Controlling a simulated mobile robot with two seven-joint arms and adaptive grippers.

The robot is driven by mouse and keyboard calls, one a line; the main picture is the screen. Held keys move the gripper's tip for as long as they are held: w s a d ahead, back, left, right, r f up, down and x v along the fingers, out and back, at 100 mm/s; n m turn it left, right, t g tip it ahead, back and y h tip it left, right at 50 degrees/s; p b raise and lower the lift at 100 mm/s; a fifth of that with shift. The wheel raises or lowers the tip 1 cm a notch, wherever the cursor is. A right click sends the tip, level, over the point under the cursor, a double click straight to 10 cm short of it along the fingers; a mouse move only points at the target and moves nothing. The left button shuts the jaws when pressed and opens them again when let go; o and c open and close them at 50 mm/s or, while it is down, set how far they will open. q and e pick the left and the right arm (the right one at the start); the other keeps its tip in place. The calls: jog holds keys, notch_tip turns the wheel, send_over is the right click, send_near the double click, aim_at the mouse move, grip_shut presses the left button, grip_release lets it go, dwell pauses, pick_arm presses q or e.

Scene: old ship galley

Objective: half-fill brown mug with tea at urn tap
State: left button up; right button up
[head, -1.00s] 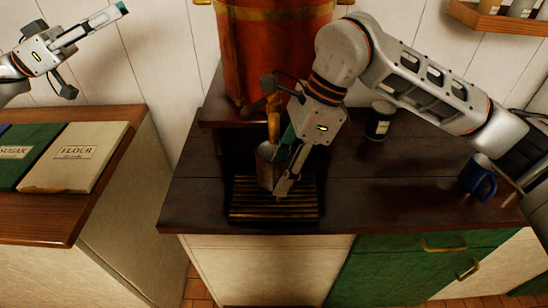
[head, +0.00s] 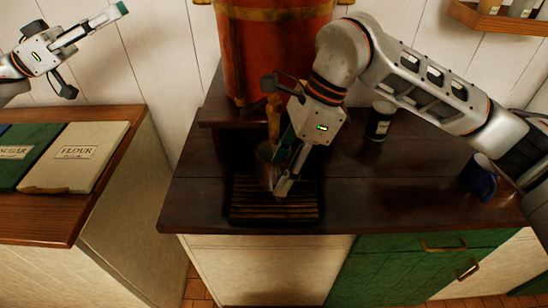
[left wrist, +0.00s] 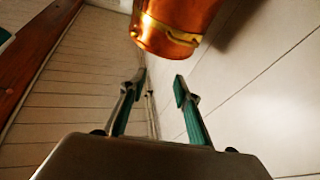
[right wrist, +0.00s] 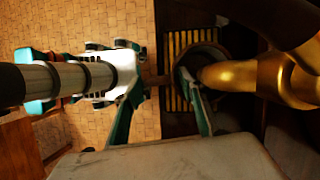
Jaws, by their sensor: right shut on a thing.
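The copper urn (head: 275,50) stands at the back of the dark counter, with its brass tap (head: 273,112) at the front. The brown mug (head: 264,165) is below the tap, over the slatted drip tray (head: 272,208). My right gripper (head: 283,178) is shut on the mug from the right and partly hides it. In the right wrist view the round mug rim (right wrist: 203,52) shows, with the brass spout (right wrist: 235,75) reaching over its opening. The tea level cannot be made out. My left gripper (left wrist: 160,85) is open and empty, raised at the upper left.
A dark labelled jar (head: 380,121) and a blue mug (head: 479,181) stand on the counter to the right. A floor gap separates the cabinets. A wall shelf (head: 500,22) is at upper right.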

pick_arm(q)
jog(key=c, duration=0.5)
jog(key=s+d+m+g+y, duration=0.1)
jog(key=s+d+m+g, duration=0.1)
jog(key=d, duration=0.4)
jog(key=s+d+m+g+y, duration=0.1)
jog(key=s+d+m+g, duration=0.2)
jog(key=d+m+g, duration=0.1)
jog(key=s+d+r+m+g+y, duration=0.1)
jog(key=s+d+m+g+y, duration=0.1)
jog(key=d+g, duration=0.3)
jog(key=shift+s+d+m, duration=0.15)
jog(key=shift+d+m, duration=0.3)
jog(key=shift+d, duration=0.3)
jog(key=shift+s+d+m, duration=0.1)
jog(key=shift+d+m, duration=0.35)
jog(key=shift+d, duration=0.25)
grip_shut()
jog(key=m+t+y, duration=0.2)
jog(key=m+y, duration=0.1)
jog(key=y, duration=1)
send_over(261, 104)
jog(key=s, duration=0.2)
jog(key=f, duration=0.1)
notch_tip(261, 104, down, 10)
jog(key=shift+a, duration=0.15)
pick_arm(e)
jog(key=s+d, duration=0.5)
jog(key=d, duration=0.1)
